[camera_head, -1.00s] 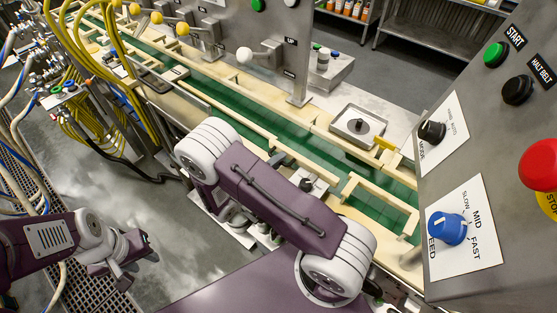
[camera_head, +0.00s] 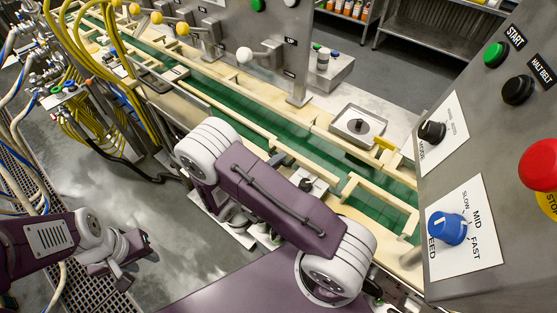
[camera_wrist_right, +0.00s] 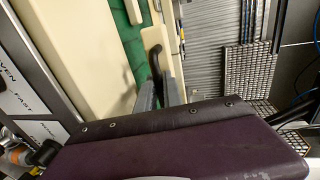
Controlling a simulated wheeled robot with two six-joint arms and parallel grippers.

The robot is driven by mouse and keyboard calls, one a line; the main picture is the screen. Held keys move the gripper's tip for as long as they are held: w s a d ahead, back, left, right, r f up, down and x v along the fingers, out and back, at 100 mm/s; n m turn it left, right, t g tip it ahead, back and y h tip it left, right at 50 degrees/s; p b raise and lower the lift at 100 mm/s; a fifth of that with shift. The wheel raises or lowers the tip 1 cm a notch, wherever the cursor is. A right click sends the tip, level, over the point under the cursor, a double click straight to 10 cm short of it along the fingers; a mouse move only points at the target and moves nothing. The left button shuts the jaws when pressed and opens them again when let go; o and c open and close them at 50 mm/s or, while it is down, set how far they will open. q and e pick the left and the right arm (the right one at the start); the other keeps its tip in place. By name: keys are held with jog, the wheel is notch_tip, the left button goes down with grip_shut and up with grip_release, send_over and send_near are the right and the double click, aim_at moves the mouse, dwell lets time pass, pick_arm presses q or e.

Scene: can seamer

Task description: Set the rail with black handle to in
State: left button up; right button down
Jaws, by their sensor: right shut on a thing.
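In the right wrist view, a black handle (camera_wrist_right: 155,57) stands at the cream rail (camera_wrist_right: 153,36) beside the green belt. The fingers of my right gripper (camera_wrist_right: 160,92) reach up to this handle and are shut on it; their tips partly hide it. A cream rail (camera_head: 268,143) runs along the green belt there. My left gripper (camera_head: 137,262) is open and empty at the lower left, over the floor, well away from the rail.
A control panel with a blue speed knob (camera_head: 447,228) and a red stop button (camera_head: 541,165) stands at the right. Yellow hoses (camera_head: 98,60) and valves crowd the left. Levers with yellow and white balls line the far side. Open floor (camera_head: 160,215) lies between the left arm and conveyor.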

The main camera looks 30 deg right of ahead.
aim_at(287, 151)
jog(key=x, duration=0.2)
jog(key=r+x, duration=0.1)
jog(key=x, duration=0.1)
jog(key=shift+w+d+f, duration=0.1)
jog(key=shift+w+d, duration=0.05)
jog(key=shift+d, duration=0.3)
jog(key=c, duration=1.5)
grip_release()
jog(key=shift+a, duration=0.1)
jog(key=shift+a, duration=0.3)
jog(key=b+v, duration=0.1)
jog(key=v, duration=0.7)
jog(key=shift+a, duration=0.2)
